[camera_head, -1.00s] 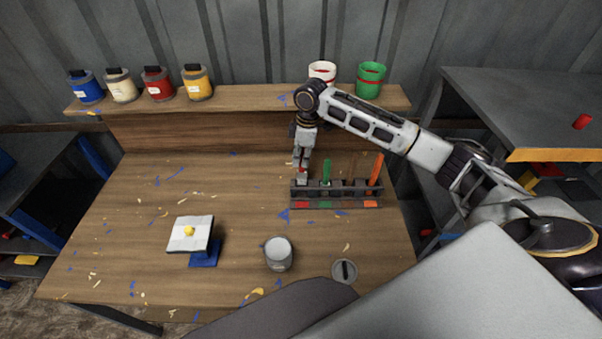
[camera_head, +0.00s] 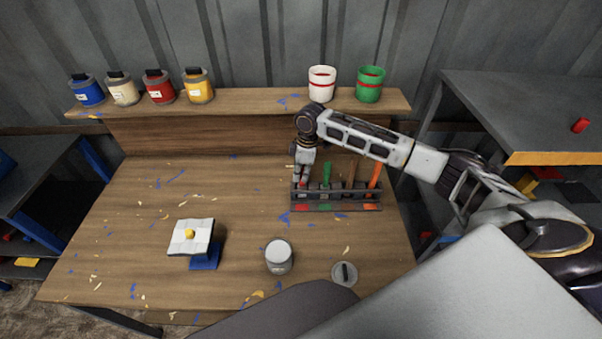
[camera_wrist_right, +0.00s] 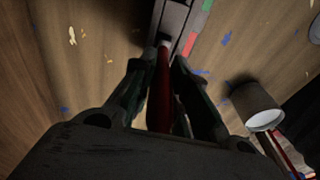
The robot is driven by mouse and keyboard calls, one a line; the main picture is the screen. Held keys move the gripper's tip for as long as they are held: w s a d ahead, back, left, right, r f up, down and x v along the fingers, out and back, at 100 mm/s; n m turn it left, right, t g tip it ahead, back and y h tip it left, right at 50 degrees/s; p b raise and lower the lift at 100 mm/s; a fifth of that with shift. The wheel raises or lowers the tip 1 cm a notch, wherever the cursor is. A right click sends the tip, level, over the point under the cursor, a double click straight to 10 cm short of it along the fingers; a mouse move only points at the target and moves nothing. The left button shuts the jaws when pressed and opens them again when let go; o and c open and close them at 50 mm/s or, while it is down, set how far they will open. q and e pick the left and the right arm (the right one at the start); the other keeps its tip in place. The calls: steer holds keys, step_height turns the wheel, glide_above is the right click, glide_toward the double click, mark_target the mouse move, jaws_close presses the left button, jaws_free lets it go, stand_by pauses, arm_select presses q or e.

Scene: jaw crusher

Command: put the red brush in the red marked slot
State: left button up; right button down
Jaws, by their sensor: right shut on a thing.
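The dark rack (camera_head: 336,207) stands toward the right of the wooden table, with red, green and orange marks along its front. The red mark (camera_head: 303,208) is at its left end. My right gripper (camera_head: 301,182) is at that left end, pointing down. In the right wrist view, the gripper (camera_wrist_right: 163,75) is shut on the red brush (camera_wrist_right: 164,88). The brush's far end reaches the end of the rack (camera_wrist_right: 172,22), beside the red mark (camera_wrist_right: 190,43). How deep it sits in the slot is hidden. My left gripper is not in view.
A green brush (camera_head: 327,174), a brown-handled one (camera_head: 350,175) and an orange one (camera_head: 374,175) stand in the rack. A grey can (camera_head: 279,258), a round lid (camera_head: 344,272) and a white pad on a blue base (camera_head: 190,238) are nearer. Several paint cans line the back shelf (camera_head: 240,98).

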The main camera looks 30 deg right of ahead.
steer(key=shift+f, duration=0.35)
steer(key=c, duration=1.4)
jaws_free()
steer(key=r, duration=0.4)
steer(key=d+r, duration=0.1)
steer(key=r, duration=0.3)
steer(key=r+b, duration=0.1)
steer(key=r, duration=0.3)
steer(key=shift+s+d+r, duration=0.1)
steer(key=shift+s+d, duration=0.05)
steer(key=shift+s, duration=0.15)
steer(key=shift+s, duration=0.15)
